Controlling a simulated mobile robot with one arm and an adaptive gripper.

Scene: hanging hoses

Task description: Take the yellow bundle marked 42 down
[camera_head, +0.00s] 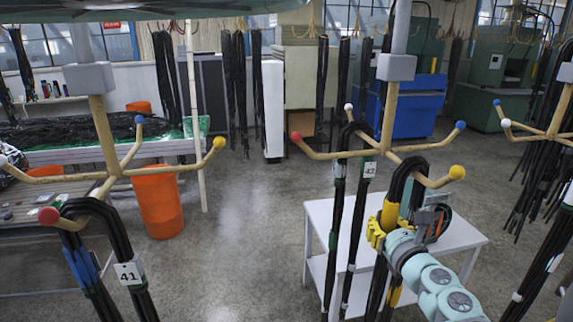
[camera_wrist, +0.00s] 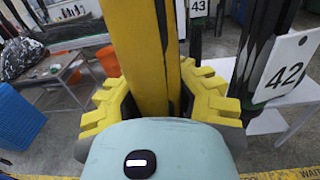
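The yellow bundle (camera_head: 399,176) is black hose looped over the yellow-tipped arm of the middle hanger. Its yellow band also fills the middle of the wrist view (camera_wrist: 137,50). A white tag 42 (camera_wrist: 285,66) hangs to the right of the band, by black hose. My gripper (camera_head: 377,231) has yellow padded fingers on both sides of the band. In the wrist view the left finger (camera_wrist: 104,104) and right finger (camera_wrist: 212,92) lie close against the bundle, which hides the gap between them. I cannot tell if they press on it.
A tag 43 (camera_wrist: 199,7) shows behind in the wrist view. A white table (camera_head: 462,238) stands below. The left hanger holds a bundle with tag 41 (camera_head: 128,272). Open floor (camera_head: 250,220) lies between the hangers.

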